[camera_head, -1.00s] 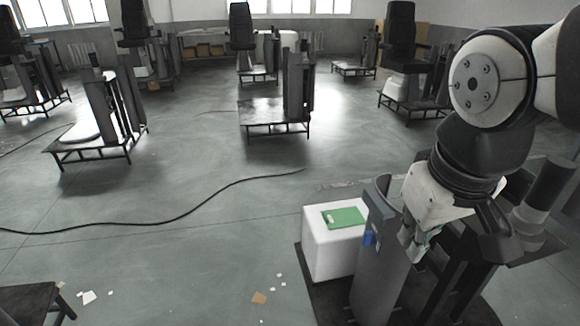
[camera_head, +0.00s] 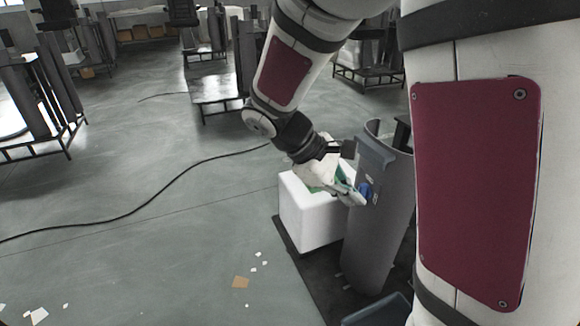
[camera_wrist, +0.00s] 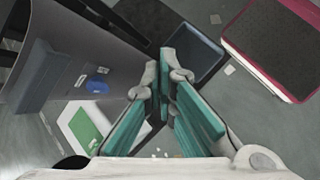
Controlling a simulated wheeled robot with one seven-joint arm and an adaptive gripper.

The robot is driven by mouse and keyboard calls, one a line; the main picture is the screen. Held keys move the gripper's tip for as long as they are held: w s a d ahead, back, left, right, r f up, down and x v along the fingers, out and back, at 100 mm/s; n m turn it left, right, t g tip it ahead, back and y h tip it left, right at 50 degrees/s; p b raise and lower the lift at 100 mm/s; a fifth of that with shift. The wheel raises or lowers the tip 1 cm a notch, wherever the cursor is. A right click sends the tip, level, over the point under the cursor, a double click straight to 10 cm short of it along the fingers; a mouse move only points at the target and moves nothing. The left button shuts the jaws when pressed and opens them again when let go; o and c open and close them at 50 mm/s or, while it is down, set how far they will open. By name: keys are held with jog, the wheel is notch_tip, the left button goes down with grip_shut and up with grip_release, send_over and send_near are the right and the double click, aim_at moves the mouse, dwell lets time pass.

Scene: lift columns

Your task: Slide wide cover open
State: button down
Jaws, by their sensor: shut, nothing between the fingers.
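The grey lift column (camera_head: 372,235) stands upright, with a flat blue-grey panel (camera_head: 376,156) on its upper side and a small blue part (camera_head: 365,190) below it. I cannot tell which piece is the wide cover. In the wrist view the column (camera_wrist: 100,45), the panel (camera_wrist: 45,76) and the blue part (camera_wrist: 97,87) are at the upper left. My gripper (camera_head: 353,194) is beside the column, close to the blue part; contact is unclear. In the wrist view my gripper (camera_wrist: 165,78) has teal-padded fingers, shut and empty.
A white block (camera_head: 309,222) stands left of the column; its green plate (camera_wrist: 84,128) is partly hidden by my gripper in the head view. Both stand on a dark base (camera_head: 300,262). A black cable (camera_head: 150,205) and paper scraps lie on the open floor at left.

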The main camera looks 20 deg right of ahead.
jog(key=w+d+f+n+t+h+b, duration=0.1)
jog(key=w+f+n+t+h+b, duration=0.1)
jog(key=w+f+n+h+b, duration=0.75)
jog(key=w+d+f+n+t+h+b, duration=0.1)
jog(key=w+f+b, duration=0.45)
jog(key=f, duration=0.85)
jog(key=w+d+b, duration=0.1)
jog(key=d+b, duration=0.1)
jog(key=d, duration=1.1)
jog(key=shift+w+d, duration=0.2)
jog(key=shift+w, duration=0.1)
jog(key=shift+d, duration=0.1)
jog(key=shift+d+f+p, duration=0.1)
jog(key=shift+d+p, duration=0.35)
jog(key=shift+d, duration=0.15)
jog(key=a+p, duration=0.4)
jog(key=a, duration=1)
jog(key=shift+s, duration=0.3)
